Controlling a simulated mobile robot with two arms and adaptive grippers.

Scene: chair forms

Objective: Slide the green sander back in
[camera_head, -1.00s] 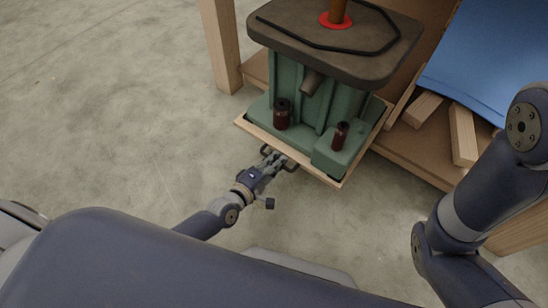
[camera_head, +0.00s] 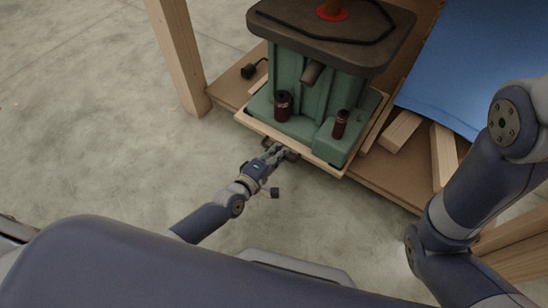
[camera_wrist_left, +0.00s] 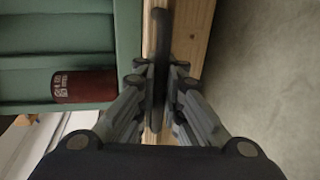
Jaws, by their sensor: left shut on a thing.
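The green sander (camera_head: 310,88), with a dark table top and two dark red knobs, stands upright on a wooden tray (camera_head: 252,125). The tray sits partly on the wooden shelf (camera_head: 222,92), its front edge sticking out towards me. My left gripper (camera_head: 279,152) is at the middle of the tray's front edge. In the left wrist view its fingers (camera_wrist_left: 160,82) are shut on a dark handle (camera_wrist_left: 160,50) on the tray's wooden front (camera_wrist_left: 192,35). The gripper hides part of the handle. My right arm shows at the right, but its gripper is out of view.
A wooden post (camera_head: 180,60) stands left of the sander. A small black object (camera_head: 249,71) with a cord lies on the shelf beside it. To the right are wood pieces (camera_head: 401,130) and a blue sheet (camera_head: 475,60). The concrete floor (camera_head: 90,130) at left is clear.

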